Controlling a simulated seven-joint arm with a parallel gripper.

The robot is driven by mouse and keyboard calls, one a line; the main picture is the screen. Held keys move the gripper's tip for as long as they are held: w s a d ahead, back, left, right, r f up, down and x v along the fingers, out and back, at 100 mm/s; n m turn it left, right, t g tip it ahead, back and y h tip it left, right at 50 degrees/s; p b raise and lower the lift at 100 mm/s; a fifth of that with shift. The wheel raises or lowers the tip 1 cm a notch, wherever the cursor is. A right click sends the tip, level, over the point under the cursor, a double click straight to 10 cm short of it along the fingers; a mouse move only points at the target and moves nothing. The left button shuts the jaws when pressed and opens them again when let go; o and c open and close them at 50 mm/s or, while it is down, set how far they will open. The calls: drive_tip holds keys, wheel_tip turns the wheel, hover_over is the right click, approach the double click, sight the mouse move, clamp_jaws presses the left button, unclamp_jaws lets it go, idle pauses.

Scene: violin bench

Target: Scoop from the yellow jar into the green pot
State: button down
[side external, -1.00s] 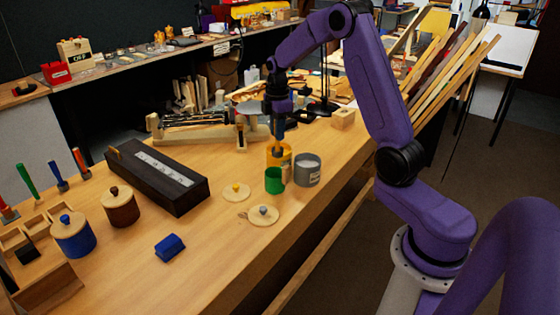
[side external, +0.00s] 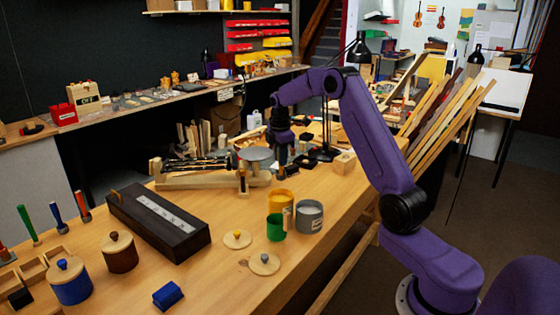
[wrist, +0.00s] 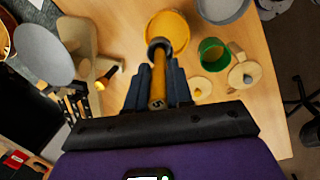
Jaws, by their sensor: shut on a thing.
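The yellow jar (side external: 281,200) stands open on the bench; it also shows in the wrist view (wrist: 172,28). The small green pot (side external: 276,228) stands just in front of it, open, and also shows in the wrist view (wrist: 211,54). My gripper (side external: 282,160) is above and slightly behind the yellow jar in the side view. In the wrist view my gripper (wrist: 158,88) is shut on the orange-brown handle of a scoop (wrist: 157,90). The scoop's dark round end overlaps the jar's near rim there. Whether the scoop holds anything is unclear.
A grey jar (side external: 309,216) stands close right of the yellow jar. A yellow-knobbed lid (side external: 237,239) and a grey-knobbed lid (side external: 264,264) lie in front. A dark long box (side external: 160,222) and a blue block (side external: 168,295) are at left. A wooden balance-like stand (side external: 212,180) is behind.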

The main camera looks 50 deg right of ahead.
wheel_tip(320, 180, down, 13)
drive_tip(key=shift+r, duration=0.15)
idle(0.8)
idle(0.8)
drive_tip(key=shift+r, duration=6.85)
drive_tip(key=shift+a, duration=0.15)
drive_tip(key=s+a+f+y, duration=0.1)
drive_tip(key=s+a, duration=0.2)
drive_tip(key=a, duration=0.2)
drive_tip(key=s+a+f, duration=0.2)
drive_tip(key=a, duration=0.3)
drive_tip(key=w+d+f+g+y, duration=0.1)
drive_tip(key=d+f+g+y, duration=0.3)
drive_tip(key=y, duration=0.6)
drive_tip(key=shift+d+f+g, duration=0.3)
drive_tip(key=shift+d+f, duration=0.1)
drive_tip(key=shift+f, duration=0.9)
